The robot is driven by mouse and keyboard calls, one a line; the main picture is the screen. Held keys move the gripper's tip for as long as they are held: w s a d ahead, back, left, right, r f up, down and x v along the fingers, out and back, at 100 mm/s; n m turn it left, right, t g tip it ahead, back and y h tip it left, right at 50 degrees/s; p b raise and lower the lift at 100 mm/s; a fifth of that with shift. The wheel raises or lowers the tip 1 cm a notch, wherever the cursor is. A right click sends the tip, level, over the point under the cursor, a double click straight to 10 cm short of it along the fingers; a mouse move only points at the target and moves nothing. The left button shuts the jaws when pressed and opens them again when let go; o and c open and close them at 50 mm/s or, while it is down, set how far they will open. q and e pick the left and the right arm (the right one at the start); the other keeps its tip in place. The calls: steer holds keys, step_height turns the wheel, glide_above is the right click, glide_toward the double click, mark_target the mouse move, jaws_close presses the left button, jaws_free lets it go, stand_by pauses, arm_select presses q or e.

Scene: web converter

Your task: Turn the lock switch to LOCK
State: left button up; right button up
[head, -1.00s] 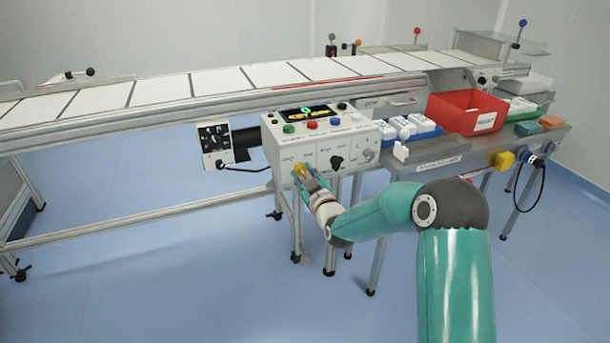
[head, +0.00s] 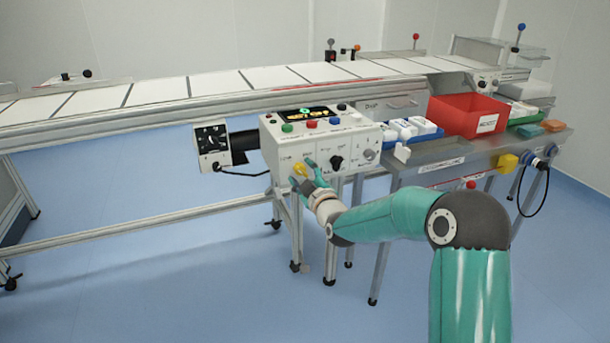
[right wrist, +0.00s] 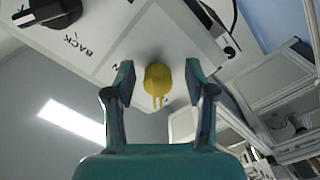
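The lock switch appears to be the small yellow knob (head: 299,169) low on the left of the white control box's front. It also shows in the right wrist view (right wrist: 157,78), with two short yellow prongs. My right gripper (head: 301,174) is at this knob. In the right wrist view its two fingers (right wrist: 159,84) stand open on either side of the knob, with a gap on both sides. The lettering by the knob is too small or covered to read. My left gripper is not in view.
The control box (head: 313,149) has a black knob (head: 336,162), several coloured buttons and a lit display (head: 303,114). The conveyor (head: 230,92) runs behind it. A steel table (head: 440,160) with a red bin (head: 466,114) stands to the right. Open floor lies in front.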

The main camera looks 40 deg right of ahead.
steer(key=v, duration=1.2)
stand_by(0.5)
